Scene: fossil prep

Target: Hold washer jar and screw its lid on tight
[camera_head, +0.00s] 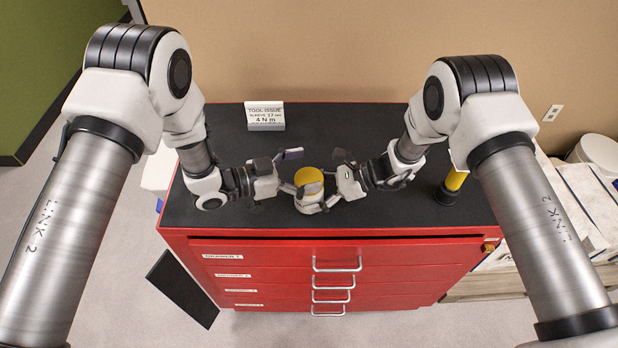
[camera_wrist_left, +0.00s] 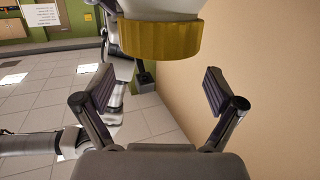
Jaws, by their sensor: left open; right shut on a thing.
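The washer jar (camera_head: 309,204) stands on the black top of the red cabinet, its body pale and mostly hidden by gripper fingers. Its yellow lid (camera_head: 309,176) sits on top of it; I cannot tell how tight it is. My right gripper (camera_head: 328,188) is shut on the jar from the right. My left gripper (camera_head: 288,171) is open and empty just left of the lid. In the left wrist view the ribbed yellow lid (camera_wrist_left: 160,39) lies beyond the open left fingers (camera_wrist_left: 156,88), apart from them, with the pale jar (camera_wrist_left: 160,8) against it.
A sign reading "TOOL ISSUE, 4 N m" (camera_head: 264,116) stands at the back left of the cabinet top (camera_head: 350,125). A yellow and black tool (camera_head: 451,187) stands upright at the right. The cabinet's front edge and drawer handles (camera_head: 337,264) are nearest me.

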